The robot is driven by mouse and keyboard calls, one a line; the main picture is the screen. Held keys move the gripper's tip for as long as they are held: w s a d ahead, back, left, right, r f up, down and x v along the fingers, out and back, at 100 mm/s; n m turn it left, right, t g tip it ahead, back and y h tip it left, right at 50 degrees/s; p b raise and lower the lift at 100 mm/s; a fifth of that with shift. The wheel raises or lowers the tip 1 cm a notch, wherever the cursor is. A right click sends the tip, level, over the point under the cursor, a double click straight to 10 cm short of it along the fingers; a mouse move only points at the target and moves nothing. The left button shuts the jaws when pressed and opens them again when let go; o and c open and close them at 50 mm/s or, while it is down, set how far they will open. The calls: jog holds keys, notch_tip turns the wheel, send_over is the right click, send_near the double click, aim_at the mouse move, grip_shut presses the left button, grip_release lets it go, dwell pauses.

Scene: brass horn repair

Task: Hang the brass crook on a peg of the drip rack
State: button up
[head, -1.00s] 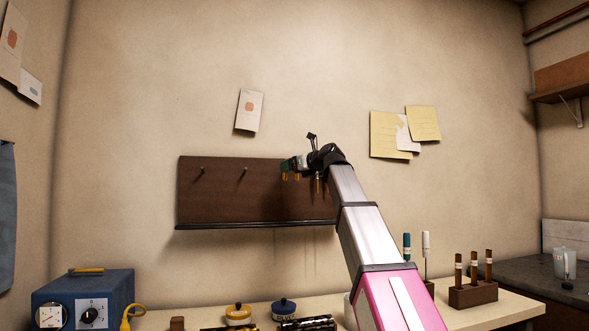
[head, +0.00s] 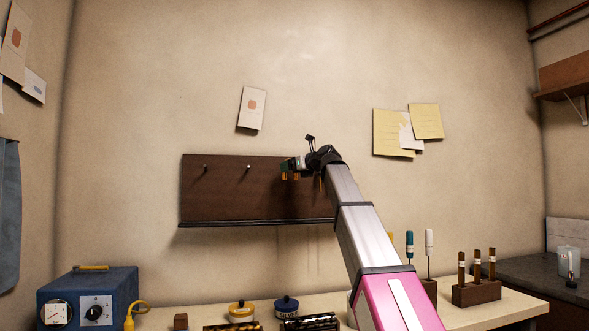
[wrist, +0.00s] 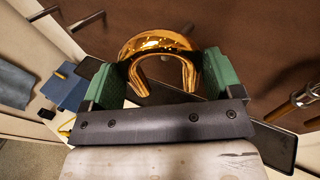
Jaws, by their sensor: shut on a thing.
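The brass crook (wrist: 152,43) is a shiny U-shaped tube between the green jaws of my gripper (wrist: 162,78) in the wrist view. My gripper (head: 291,166) is shut on it, in front of the right part of the drip rack (head: 225,195). In the head view, the short ends of the crook (head: 284,176) show below the jaws. The rack is a dark brown wall board with a black ledge. Two bare pegs show left of my gripper, a left peg (head: 205,167) and a right peg (head: 248,167). Whether the crook touches a peg is hidden.
My arm hides the rack's right end. Below, the bench holds a blue box (head: 97,298), yellow tin (head: 240,312), blue tin (head: 286,306) and wooden block with brown tubes (head: 476,292).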

jog(key=shift+w+a+f, duration=0.2)
jog(key=shift+w, duration=0.5)
jog(key=shift+w+a+f, duration=0.2)
jog(key=shift+w+f, duration=0.05)
jog(key=shift+w, duration=0.4)
jog(key=shift+w+a+f, duration=0.2)
jog(key=shift+w, duration=0.5)
jog(key=o, duration=0.7)
jog(key=shift+o, duration=0.2)
jog(key=v, duration=1.1)
jog(key=shift+s+f, duration=0.1)
